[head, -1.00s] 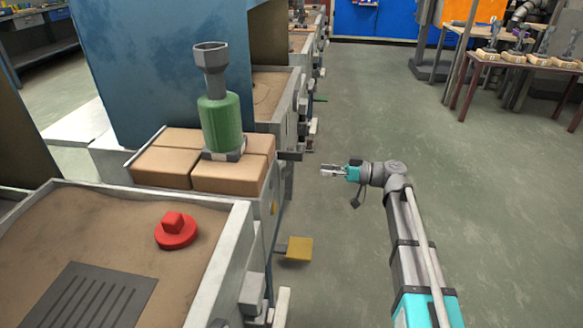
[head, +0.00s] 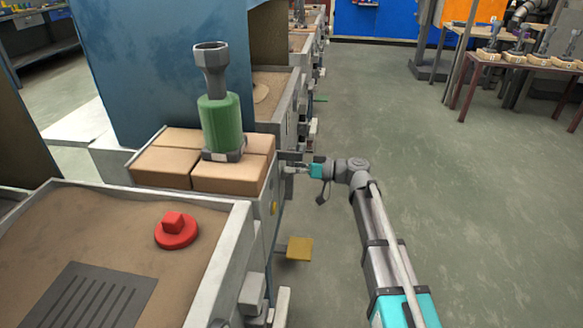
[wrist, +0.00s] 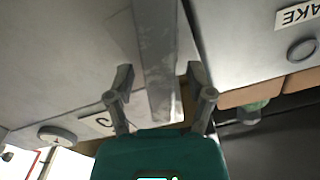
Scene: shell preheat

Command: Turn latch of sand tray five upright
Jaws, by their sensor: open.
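A dark grey latch-like bar (head: 291,155) sticks out level from the side of the tray stand, by the block-filled tray (head: 158,181). I cannot read a number five on any tray. My gripper (head: 288,170) is just right of that side, close below the bar. In the wrist view my gripper (wrist: 160,82) is open, with its two fingers spread. A worn pale grey bar or edge (wrist: 157,50) runs between and beyond them. I cannot tell whether it is the latch or whether the fingers touch it.
A sand tray with a red knob (head: 175,230) is nearest. A green cylinder (head: 220,122) with a grey top stands on the tan blocks. A yellow pedal (head: 299,248) juts out low. The floor (head: 450,180) to the right is clear.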

